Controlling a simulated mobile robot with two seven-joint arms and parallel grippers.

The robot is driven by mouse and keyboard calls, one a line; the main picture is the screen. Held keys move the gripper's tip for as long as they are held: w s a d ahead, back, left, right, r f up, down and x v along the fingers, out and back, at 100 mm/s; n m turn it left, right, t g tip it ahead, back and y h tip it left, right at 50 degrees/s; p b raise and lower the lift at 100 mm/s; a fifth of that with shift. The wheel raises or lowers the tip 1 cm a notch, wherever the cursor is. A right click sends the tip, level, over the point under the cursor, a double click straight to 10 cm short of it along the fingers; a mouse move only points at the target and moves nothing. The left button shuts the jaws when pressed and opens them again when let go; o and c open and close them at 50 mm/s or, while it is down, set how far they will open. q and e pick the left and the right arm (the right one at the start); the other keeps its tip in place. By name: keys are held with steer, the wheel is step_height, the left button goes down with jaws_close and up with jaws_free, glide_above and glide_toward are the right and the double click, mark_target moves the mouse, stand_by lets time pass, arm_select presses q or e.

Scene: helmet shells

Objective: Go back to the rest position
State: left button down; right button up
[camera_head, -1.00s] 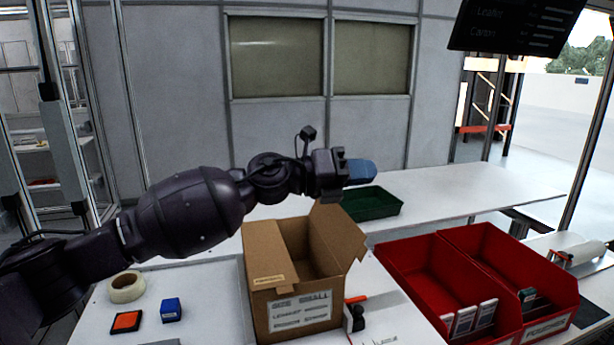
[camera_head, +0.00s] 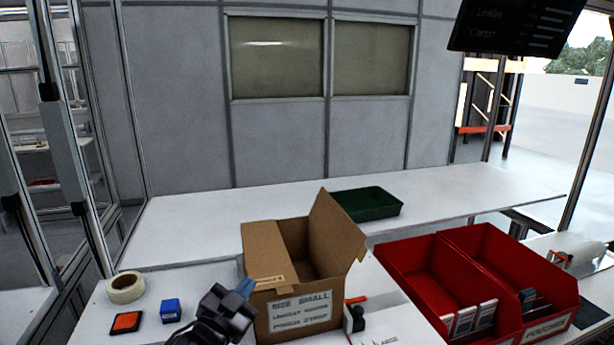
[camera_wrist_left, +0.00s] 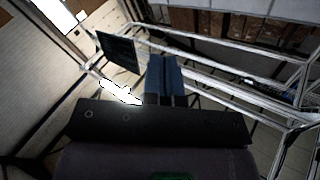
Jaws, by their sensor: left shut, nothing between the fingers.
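My left gripper (camera_head: 244,287) shows at the bottom of the head view, just in front of the left side of the open cardboard box (camera_head: 300,313). Its blue fingers also show in the left wrist view (camera_wrist_left: 165,75), closed together with nothing between them. Only the wrist and gripper of my left arm show in the head view; the rest of the arm is out of the picture. I cannot tell whether the gripper touches the box. My right gripper is in neither view.
Two red bins (camera_head: 410,285) with small packs stand to the right. A green tray (camera_head: 368,204) lies on the back table (camera_head: 220,215). A tape roll (camera_head: 126,288), an orange-black pad (camera_head: 126,322) and a blue block (camera_head: 171,310) lie at the left. A tape dispenser (camera_head: 355,316) is beside the box.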

arm_select(q)
steer(key=s+a+f+n+g+y, duration=0.2)
steer(key=s+a+f, duration=0.3)
steer(key=s+f, duration=0.3)
steer(key=s+a+f+n+g+y, duration=0.2)
steer(key=s+a+f, duration=0.3)
steer(key=s+f, duration=0.4)
steer(key=s+a+f+n+g+y, duration=0.2)
steer(key=s+a+f+n+y, duration=0.1)
steer(key=s+f, duration=0.6)
steer(key=shift+s+a+n, duration=0.8)
steer(key=shift+a, duration=0.45)
steer(key=shift+f, duration=0.1)
